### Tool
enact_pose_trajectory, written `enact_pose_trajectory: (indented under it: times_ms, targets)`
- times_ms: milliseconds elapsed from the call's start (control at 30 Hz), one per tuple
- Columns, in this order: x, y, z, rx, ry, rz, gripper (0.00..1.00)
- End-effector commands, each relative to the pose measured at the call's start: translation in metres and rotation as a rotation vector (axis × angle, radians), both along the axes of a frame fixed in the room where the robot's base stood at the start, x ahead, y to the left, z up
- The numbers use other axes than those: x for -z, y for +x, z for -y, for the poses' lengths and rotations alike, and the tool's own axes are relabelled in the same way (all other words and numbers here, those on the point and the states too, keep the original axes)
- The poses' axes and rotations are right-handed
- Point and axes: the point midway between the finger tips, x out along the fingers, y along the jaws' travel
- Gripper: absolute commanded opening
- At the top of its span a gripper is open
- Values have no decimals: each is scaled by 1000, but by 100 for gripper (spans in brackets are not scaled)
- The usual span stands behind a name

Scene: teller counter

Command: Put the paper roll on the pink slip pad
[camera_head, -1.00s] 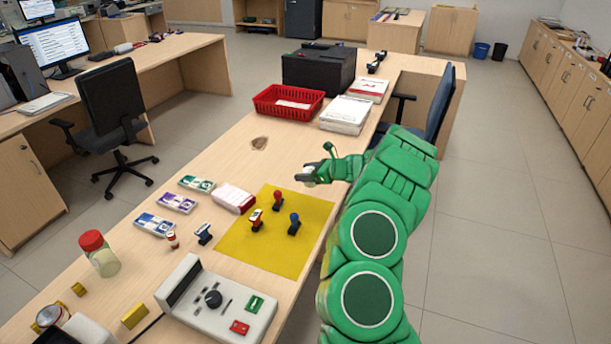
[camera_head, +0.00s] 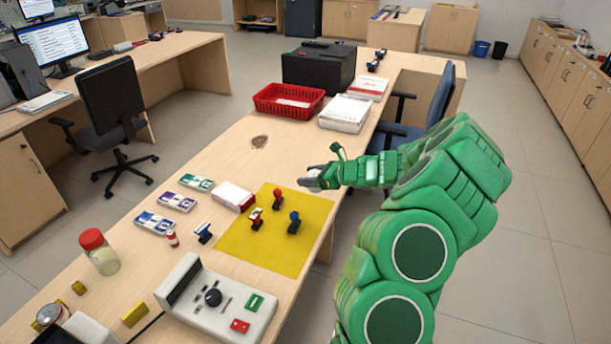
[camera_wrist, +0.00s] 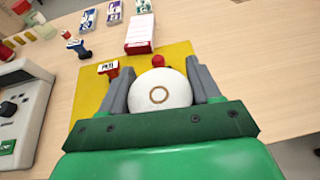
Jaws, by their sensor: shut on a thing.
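The white paper roll (camera_wrist: 160,90) is held between the two grey fingers of my gripper (camera_wrist: 159,72), its round end with a brown core ring facing the wrist camera. In the head view my gripper (camera_head: 313,179) is above the table's right side, beyond the yellow mat, and the roll is mostly hidden by the fingers. The slip pad (camera_head: 233,196), white on top with pinkish-red edges, lies at the mat's far left corner. It also shows ahead of my gripper in the wrist view (camera_wrist: 140,34). Nothing is seen on top of the pad.
Several stamps stand on the yellow mat (camera_head: 268,256), including a red-handled one (camera_head: 278,199) and a blue one (camera_head: 294,222). Note bundles (camera_head: 177,202) lie left of the pad. A red basket (camera_head: 288,101) stands farther back. The table between basket and pad is mostly clear.

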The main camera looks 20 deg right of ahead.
Motion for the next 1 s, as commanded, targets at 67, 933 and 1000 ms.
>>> enact_pose_trajectory:
  times_ms: [67,933,1000]
  targets:
    - [-2,-1,-5,-6,1,0,29]
    - [-37,45,-236,-270,3,0,29]
    - [-37,46,-241,-275,2,-1,29]
